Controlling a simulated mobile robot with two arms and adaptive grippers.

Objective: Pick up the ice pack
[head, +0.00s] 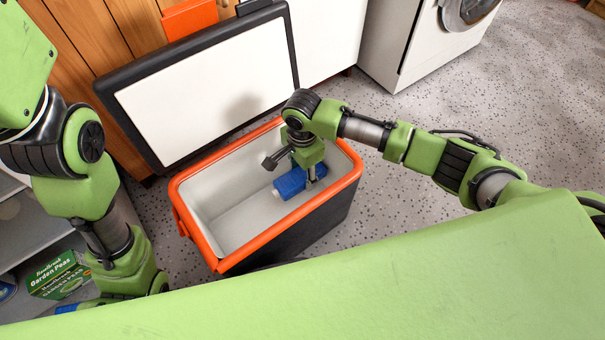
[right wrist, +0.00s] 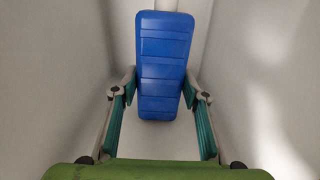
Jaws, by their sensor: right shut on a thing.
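The ice pack is a blue ribbed block (head: 290,184) inside an open cooler box (head: 215,250), near its right end. My right gripper (head: 312,174) reaches down into the cooler and is shut on the ice pack. In the right wrist view, the ice pack (right wrist: 166,50) sits between the two fingers of the gripper (right wrist: 160,92), which touch its sides near the lower end. Whether it touches the cooler floor is hard to tell. My left arm hangs at the left, outside the cooler; its fingers are not visible.
The cooler's orange rim and pale walls surround my right gripper closely. Its lid (head: 205,90) stands open behind. A green garden peas box (head: 60,275) sits on a grey shelf at the left. A white washing machine (head: 415,45) stands at the back. Speckled floor is clear at the right.

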